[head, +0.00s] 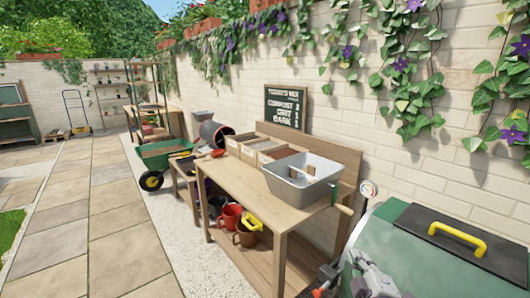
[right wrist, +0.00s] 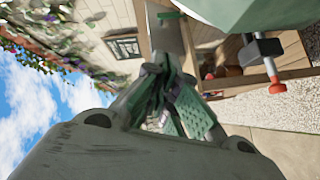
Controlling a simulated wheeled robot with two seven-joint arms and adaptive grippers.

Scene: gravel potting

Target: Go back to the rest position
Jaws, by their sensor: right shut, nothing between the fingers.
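My left gripper is not in the head view.
A grey tub (head: 282,184) sits on the bench's near end, with wooden bins (head: 250,148) behind it. The drum has a dial and a yellow-handled lid (head: 459,238). Pots (head: 230,217) stand on the lower shelf. A green wheelbarrow (head: 165,150) is farther back. The paving (head: 95,220) at left is clear.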

